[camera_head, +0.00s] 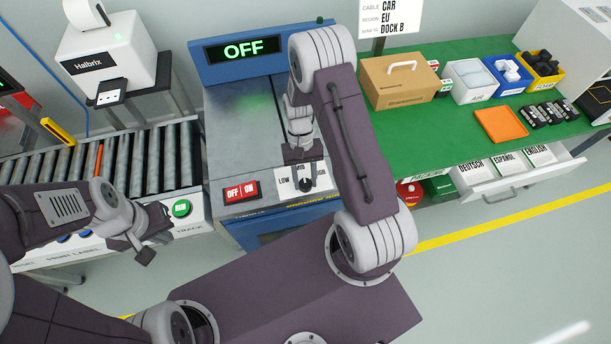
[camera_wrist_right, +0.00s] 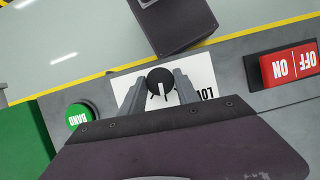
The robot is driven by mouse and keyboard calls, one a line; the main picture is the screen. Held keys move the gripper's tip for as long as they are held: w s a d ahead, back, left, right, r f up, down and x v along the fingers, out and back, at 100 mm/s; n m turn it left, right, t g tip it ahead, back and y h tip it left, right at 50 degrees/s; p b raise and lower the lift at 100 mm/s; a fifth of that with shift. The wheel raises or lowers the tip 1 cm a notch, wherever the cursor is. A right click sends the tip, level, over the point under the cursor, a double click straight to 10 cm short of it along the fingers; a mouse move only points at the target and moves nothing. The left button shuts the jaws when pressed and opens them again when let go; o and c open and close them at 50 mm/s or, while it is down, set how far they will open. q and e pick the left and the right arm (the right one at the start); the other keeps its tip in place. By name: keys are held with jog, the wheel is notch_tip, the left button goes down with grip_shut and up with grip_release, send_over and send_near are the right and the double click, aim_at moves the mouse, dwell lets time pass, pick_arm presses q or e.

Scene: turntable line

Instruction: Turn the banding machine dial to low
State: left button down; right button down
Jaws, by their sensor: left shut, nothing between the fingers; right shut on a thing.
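The banding machine (camera_head: 235,110) has a grey top and a display (camera_head: 244,49) reading OFF. Its dial is a round black knob (camera_wrist_right: 160,80) on a white label plate (camera_head: 287,186) at the front right of the top. LOW is partly readable in both views; HIGH is hidden. In the right wrist view the knob's white mark points down the picture, towards my wrist, not towards LOW. My right gripper (camera_head: 304,177) is shut on the knob, one finger on each side (camera_wrist_right: 160,88). My left gripper (camera_head: 146,252) is shut and empty, in front of the roller conveyor.
A red OFF/ON switch (camera_head: 241,191) lies left of the dial. A green BAND button (camera_wrist_right: 79,116) is on its other side. The roller conveyor (camera_head: 160,165) with a green RUN button (camera_head: 181,208) stands left. A green table (camera_head: 455,130) with boxes and bins stands right.

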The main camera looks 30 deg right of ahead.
jog(key=n+h+p, duration=0.1)
jog(key=n, duration=0.1)
jog(key=n+h, duration=0.1)
jog(key=n, duration=0.1)
jog(key=shift+w+a+r+n+p, duration=0.1)
jog(key=shift+a+n+p, duration=0.05)
jog(key=shift+n+p, duration=0.2)
jog(key=shift+a+n+t+h+p, duration=0.15)
jog(key=shift+n+h+p, duration=0.25)
jog(key=shift+n, duration=0.85)
jog(key=shift+d+n+t+h+p, duration=0.15)
jog(key=shift+n+h+p, duration=0.25)
jog(key=shift+n, duration=0.8)
jog(key=shift+a, duration=0.1)
jog(key=c, duration=0.9)
grip_release()
jog(key=v, duration=0.9)
jog(key=shift+a, duration=0.1)
